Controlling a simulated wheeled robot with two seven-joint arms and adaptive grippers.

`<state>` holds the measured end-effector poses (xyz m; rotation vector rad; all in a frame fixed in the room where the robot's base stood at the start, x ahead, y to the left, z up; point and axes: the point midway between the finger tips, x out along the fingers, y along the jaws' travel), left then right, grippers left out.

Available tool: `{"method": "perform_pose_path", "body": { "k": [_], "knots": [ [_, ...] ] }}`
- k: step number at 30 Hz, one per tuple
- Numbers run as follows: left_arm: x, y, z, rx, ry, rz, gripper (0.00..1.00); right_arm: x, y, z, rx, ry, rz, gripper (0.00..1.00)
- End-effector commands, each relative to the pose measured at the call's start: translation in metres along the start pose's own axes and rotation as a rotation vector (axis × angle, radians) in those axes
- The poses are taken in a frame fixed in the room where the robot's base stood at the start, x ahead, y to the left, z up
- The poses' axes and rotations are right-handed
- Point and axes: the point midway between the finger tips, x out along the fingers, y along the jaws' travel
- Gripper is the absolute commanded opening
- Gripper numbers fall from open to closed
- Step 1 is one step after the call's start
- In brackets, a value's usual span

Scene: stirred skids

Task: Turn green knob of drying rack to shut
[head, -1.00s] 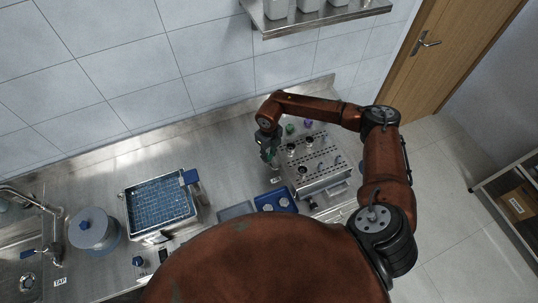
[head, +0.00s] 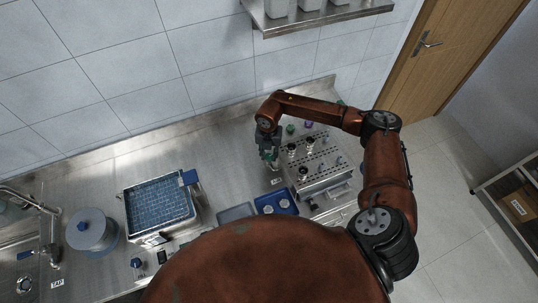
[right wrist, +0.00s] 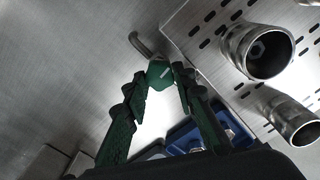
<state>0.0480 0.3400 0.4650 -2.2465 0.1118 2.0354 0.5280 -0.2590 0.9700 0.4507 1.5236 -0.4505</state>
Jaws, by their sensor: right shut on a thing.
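The drying rack (head: 327,160) is a steel perforated stand on the counter, with upright metal tubes on it. It also fills the upper right of the right wrist view (right wrist: 204,38). The green knob (right wrist: 160,73) is at the rack's left side, by a bent metal pipe. My right gripper (right wrist: 159,84) has its fingers on either side of the knob and is shut on it. In the head view my right gripper (head: 269,157) is at the rack's left edge and mostly hides the knob. My left gripper is not in view.
A blue tray (head: 264,208) with white items and a grey tray (head: 236,213) lie in front of the rack. A green item (head: 290,129) and a purple item (head: 308,125) stand behind it. A blue basket (head: 160,206) is further left.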

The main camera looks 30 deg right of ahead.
Motion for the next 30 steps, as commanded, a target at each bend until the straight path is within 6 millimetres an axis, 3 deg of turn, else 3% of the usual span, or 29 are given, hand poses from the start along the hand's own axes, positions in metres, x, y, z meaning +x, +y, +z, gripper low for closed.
{"method": "perform_pose_path", "body": {
  "k": [10,26,27,30],
  "knots": [
    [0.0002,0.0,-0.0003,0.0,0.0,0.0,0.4,0.0002,0.0002,0.0003,0.139,-0.001,0.0,0.0],
    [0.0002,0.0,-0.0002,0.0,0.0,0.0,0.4,0.0004,0.0002,0.0,0.163,0.0,0.0,0.01],
    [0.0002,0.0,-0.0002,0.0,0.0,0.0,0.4,0.0004,0.0002,0.0,0.163,0.0,0.0,0.26],
    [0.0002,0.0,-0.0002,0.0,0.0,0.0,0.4,0.0003,0.0002,0.0,0.163,0.0,0.0,0.33]
  ]
}}
